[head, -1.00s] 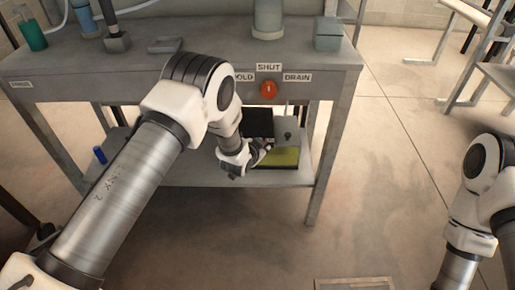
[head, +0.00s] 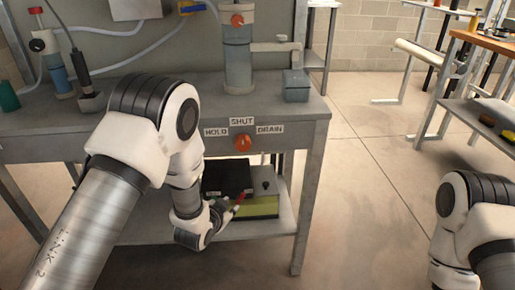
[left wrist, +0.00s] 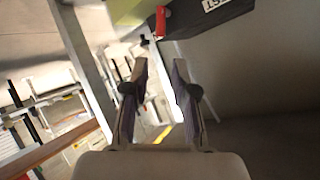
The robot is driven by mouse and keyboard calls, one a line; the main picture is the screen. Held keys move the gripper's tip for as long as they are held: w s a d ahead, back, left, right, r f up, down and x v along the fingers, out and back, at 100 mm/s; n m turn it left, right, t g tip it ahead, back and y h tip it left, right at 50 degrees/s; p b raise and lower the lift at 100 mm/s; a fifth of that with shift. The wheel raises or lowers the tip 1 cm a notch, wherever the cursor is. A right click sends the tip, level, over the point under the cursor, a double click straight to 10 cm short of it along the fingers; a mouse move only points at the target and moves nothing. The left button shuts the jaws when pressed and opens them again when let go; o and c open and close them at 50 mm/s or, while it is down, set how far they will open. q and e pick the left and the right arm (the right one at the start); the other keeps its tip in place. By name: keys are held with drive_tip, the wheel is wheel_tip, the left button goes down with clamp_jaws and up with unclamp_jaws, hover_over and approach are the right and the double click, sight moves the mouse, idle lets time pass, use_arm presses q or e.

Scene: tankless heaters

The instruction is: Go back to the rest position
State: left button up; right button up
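My left gripper (head: 228,207) is at the lower shelf under the bench, in front of a black box (head: 228,177) and beside a yellow-green pad (head: 262,207). In the left wrist view, its two fingers (left wrist: 160,70) stand apart with nothing between them. My left arm (head: 140,150) reaches across the bench front, bent at the elbow. My right arm (head: 465,225) is at the lower right, over the floor and apart from the bench. Its gripper is out of the frame.
The bench (head: 120,150) has an orange knob (head: 242,144) between HOLD, SHUT and DRAIN labels. A grey cylinder unit (head: 237,55) and a grey block (head: 296,86) stand on top. A second workbench (head: 470,70) is at the right. The floor (head: 375,190) between is clear.

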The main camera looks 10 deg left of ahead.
use_arm(q)
drive_tip(key=s+a+f+n+g, duration=0.1)
drive_tip(key=s+a+f+g, duration=0.15)
drive_tip(key=s+f, duration=0.55)
drive_tip(key=s+a+f+n+g, duration=0.1)
drive_tip(key=s+a+f+g, duration=0.15)
drive_tip(key=s+f, duration=0.55)
drive_tip(key=s+f+n+g+y, duration=0.1)
drive_tip(key=s+n+g, duration=0.4)
drive_tip(key=s, duration=1.4)
wheel_tip(320, 180, up, 29)
drive_tip(key=s+g+p, duration=0.1)
drive_tip(key=p, duration=2.8)
drive_tip(key=shift+a+f+g, duration=0.15)
drive_tip(key=shift+a+g, duration=0.1)
drive_tip(key=shift+g, duration=0.15)
